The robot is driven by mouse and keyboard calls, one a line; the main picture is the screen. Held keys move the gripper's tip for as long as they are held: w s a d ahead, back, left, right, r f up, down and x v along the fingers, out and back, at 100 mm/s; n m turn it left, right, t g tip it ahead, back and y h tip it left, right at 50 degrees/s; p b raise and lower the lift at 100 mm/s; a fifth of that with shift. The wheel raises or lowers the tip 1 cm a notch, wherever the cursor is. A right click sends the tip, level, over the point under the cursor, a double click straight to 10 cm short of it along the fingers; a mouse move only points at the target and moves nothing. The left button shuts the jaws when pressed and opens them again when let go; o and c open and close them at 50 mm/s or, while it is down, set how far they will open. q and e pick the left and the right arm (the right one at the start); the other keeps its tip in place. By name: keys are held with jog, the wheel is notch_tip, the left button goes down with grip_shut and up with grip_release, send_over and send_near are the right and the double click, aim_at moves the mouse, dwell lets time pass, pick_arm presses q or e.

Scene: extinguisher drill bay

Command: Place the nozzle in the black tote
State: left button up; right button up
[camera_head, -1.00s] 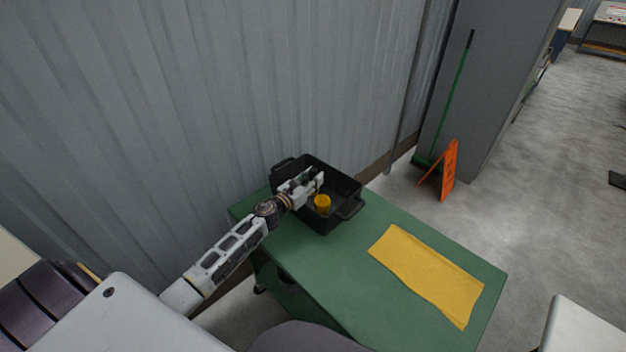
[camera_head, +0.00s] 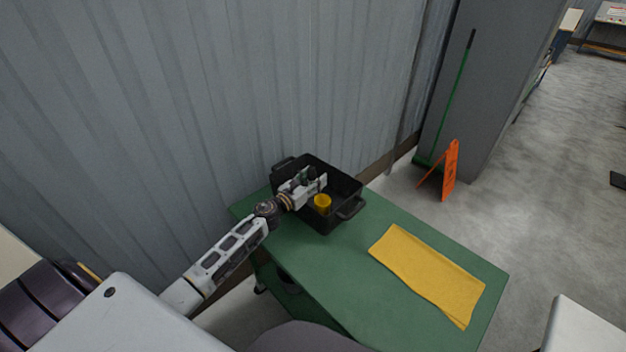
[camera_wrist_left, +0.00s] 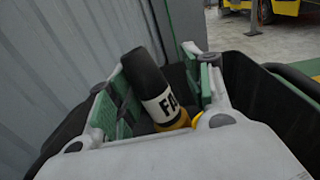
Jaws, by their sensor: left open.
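The black tote (camera_head: 350,211) stands on the far left end of a green-topped table. My left gripper (camera_head: 318,184) is over and partly inside the tote, with its fingers apart. In the left wrist view, the nozzle (camera_wrist_left: 149,79), a black cylinder with a white lettered band, stands tilted between the green-padded fingers of my open gripper (camera_wrist_left: 158,98). Its lower end is partly hidden by the gripper body. In the head view, only a small dark part of the nozzle (camera_head: 312,173) shows by the fingers. My right gripper is not in view.
A yellow cloth (camera_head: 428,273) lies on the green table (camera_head: 330,275). A corrugated wall (camera_head: 190,90) rises close behind. An orange floor sign (camera_head: 450,170) and green broom (camera_head: 455,100) stand beyond.

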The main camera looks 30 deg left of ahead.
aim_at(312, 179)
pick_arm(q)
jog(key=shift+r, duration=0.25)
jog(key=shift+s+a+f, duration=0.1)
jog(key=shift+s+f, duration=0.05)
jog(key=shift+s, duration=0.4)
jog(key=shift+s+a, duration=0.15)
jog(key=shift+s, duration=0.5)
jog(key=shift+v, duration=0.95)
jog(key=shift+s+a, duration=0.15)
jog(key=shift+s, duration=0.45)
jog(key=shift+b+v, duration=0.3)
jog(key=shift+v, duration=0.75)
jog(key=shift+b+v, duration=0.35)
jog(key=shift+v, duration=1.85)
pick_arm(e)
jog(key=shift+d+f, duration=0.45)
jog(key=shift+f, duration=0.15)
